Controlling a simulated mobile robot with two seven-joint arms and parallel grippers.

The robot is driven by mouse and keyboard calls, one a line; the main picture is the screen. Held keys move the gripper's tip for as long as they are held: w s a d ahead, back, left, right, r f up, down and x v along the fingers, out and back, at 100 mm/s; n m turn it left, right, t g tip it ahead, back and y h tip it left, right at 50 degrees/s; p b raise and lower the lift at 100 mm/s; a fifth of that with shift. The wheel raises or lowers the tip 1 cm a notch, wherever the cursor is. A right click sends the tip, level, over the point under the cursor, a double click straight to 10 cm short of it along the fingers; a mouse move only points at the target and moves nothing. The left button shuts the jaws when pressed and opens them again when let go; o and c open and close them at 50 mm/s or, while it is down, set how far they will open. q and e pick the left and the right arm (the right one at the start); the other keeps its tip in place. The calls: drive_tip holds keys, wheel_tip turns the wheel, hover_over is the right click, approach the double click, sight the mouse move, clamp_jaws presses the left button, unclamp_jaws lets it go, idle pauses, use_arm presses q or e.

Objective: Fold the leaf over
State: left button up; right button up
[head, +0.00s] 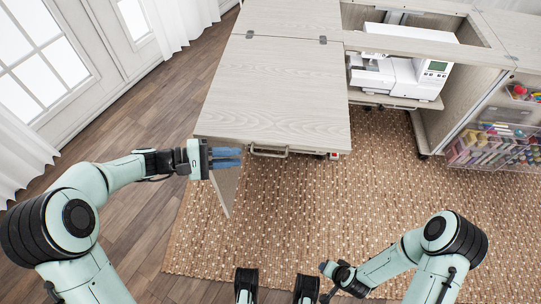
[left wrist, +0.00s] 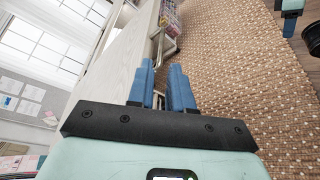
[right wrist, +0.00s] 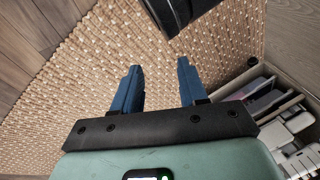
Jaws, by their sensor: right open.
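The leaf (head: 285,95) is a pale wood-grain panel lying flat on the left of the cabinet, hinged along its back edge. A metal handle (head: 268,152) is on its front edge. My left gripper (head: 228,158) is at the leaf's front left corner, its blue fingers pointing right toward the handle. In the left wrist view, the left gripper's fingers (left wrist: 163,68) have a narrow gap between them; the leaf (left wrist: 118,60) is beside them and the handle (left wrist: 160,42) lies just beyond the tips. My right gripper (right wrist: 160,68) is open and empty over the rug, away from the leaf.
A sewing machine (head: 400,72) sits in the cabinet opening right of the leaf. Two hinges (head: 323,40) show at the leaf's back. Bins of thread (head: 490,145) stand at the right. The woven rug (head: 370,190) in front is mostly clear. Curtained windows are left.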

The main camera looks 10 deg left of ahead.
sight(267, 155)
use_arm(q)
drive_tip(key=b+x, duration=0.1)
drive_tip(key=x, duration=1)
drive_tip(key=shift+f+b, duration=0.15)
drive_tip(key=shift+b, duration=0.2)
use_arm(e)
drive_tip(key=shift+g, duration=0.6)
drive_tip(key=s+f, duration=0.3)
drive_tip(key=shift+d+f, duration=0.2)
drive_tip(key=shift+d, duration=0.15)
use_arm(q)
clamp_jaws()
